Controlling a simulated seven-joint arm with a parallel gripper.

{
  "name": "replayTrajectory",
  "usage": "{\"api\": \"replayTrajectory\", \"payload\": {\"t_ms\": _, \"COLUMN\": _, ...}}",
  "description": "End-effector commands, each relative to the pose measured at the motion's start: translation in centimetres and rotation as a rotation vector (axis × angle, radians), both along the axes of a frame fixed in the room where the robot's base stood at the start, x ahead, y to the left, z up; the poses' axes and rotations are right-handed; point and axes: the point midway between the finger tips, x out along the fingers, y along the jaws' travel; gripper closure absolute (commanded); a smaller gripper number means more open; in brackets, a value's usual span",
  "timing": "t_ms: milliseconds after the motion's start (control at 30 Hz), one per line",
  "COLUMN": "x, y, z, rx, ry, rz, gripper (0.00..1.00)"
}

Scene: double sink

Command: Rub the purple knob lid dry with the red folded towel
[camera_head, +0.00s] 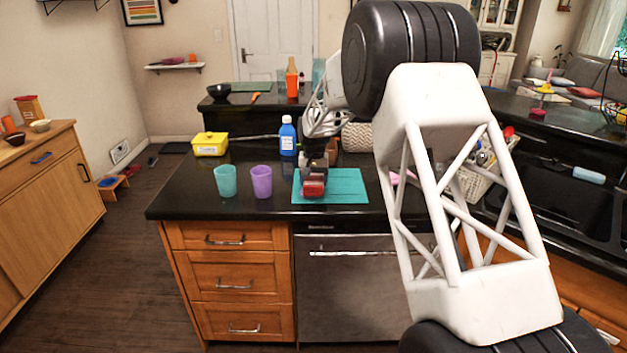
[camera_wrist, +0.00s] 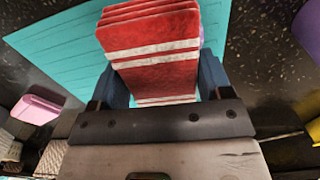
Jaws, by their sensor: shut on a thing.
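My gripper (camera_head: 315,172) is shut on the red folded towel (camera_head: 313,188), over the teal mat (camera_head: 348,186). In the wrist view the towel (camera_wrist: 155,65), red with white stripes, sits between the blue fingers (camera_wrist: 160,88). A thin purple edge (camera_wrist: 202,32) shows just beyond the towel's right side in that view. It may be the purple knob lid, mostly hidden behind the towel. I cannot tell whether the towel touches it.
A teal cup (camera_head: 226,181) and a purple cup (camera_head: 261,181) stand left of the mat. A blue bottle (camera_head: 287,137) and a yellow box (camera_head: 210,144) are behind them. A pink thing (camera_wrist: 38,108) lies left in the wrist view. The counter's front left corner is clear.

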Motion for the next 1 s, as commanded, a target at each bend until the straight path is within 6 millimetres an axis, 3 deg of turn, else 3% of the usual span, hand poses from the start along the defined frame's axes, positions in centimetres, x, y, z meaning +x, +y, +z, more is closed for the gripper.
{"api": "replayTrajectory", "payload": {"t_ms": 367, "x": 0.2, "y": 3.1, "z": -0.1, "rx": 0.000, "ry": 0.000, "rz": 0.000, "gripper": 0.47}}
{"api": "replayTrajectory", "payload": {"t_ms": 467, "x": 0.2, "y": 3.3, "z": 0.5, "rx": 0.000, "ry": -0.001, "rz": -0.001, "gripper": 0.47}}
{"api": "replayTrajectory", "payload": {"t_ms": 533, "x": 0.2, "y": 3.3, "z": 2.1, "rx": 0.001, "ry": -0.003, "rz": -0.001, "gripper": 0.47}}
{"api": "replayTrajectory", "payload": {"t_ms": 1000, "x": 0.2, "y": 3.3, "z": 5.6, "rx": 0.000, "ry": -0.002, "rz": -0.001, "gripper": 0.47}}
